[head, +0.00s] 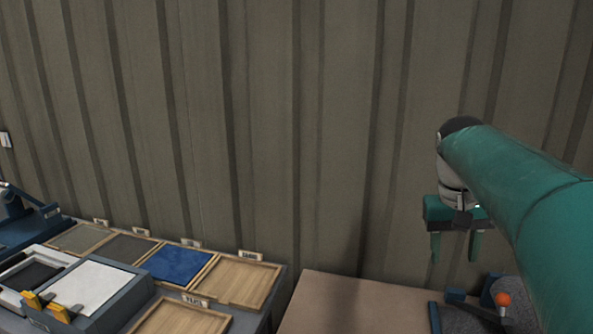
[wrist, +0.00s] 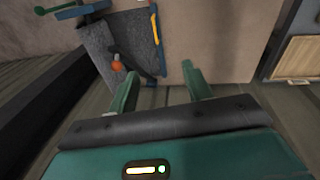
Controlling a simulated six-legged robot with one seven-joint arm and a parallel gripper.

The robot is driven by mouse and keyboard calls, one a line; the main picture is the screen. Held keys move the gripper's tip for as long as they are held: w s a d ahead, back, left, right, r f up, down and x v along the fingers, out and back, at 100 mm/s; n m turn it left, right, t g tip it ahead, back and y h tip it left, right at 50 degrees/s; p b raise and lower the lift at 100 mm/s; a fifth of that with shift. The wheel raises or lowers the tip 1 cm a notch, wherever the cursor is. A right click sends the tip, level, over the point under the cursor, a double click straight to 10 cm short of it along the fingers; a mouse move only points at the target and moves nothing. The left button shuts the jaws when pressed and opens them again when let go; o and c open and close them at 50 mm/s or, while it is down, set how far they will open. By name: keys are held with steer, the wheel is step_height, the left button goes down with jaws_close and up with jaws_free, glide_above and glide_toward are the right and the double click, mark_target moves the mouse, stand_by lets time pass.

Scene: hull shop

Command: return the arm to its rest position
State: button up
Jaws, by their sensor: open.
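My arm (head: 530,195) is green and comes in from the right edge in the head view, reaching toward the corrugated wall. My gripper (head: 456,250) hangs from its end with the two fingers pointing down and spread apart, with nothing between them. The gripper also shows in the wrist view (wrist: 160,82), where the open fingers point toward the brown tabletop. It is in the air above the brown table, near a grey device with an orange knob.
The brown table (head: 345,308) has bare room left of the orange-knobbed device (head: 503,300). At left, a bench holds several wooden trays, one with a blue sheet (head: 178,265), and a grey box with yellow clips (head: 90,288). The corrugated wall (head: 330,130) stands behind.

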steer(key=s+a+f+n+t+y, duration=0.1)
steer(key=s+a+f+t, duration=0.1)
steer(key=s+a+f, duration=0.4)
steer(key=s+a+f+n+t, duration=0.1)
steer(key=s+a+f+t, duration=0.2)
steer(key=s+a+f, duration=0.3)
steer(key=s+a, duration=0.1)
steer(key=s, duration=0.4)
steer(key=shift+y, duration=0.4)
steer(key=shift+c, duration=0.2)
steer(key=shift+s, duration=0.1)
steer(key=shift+c, duration=1.3)
steer(key=shift+d, duration=0.1)
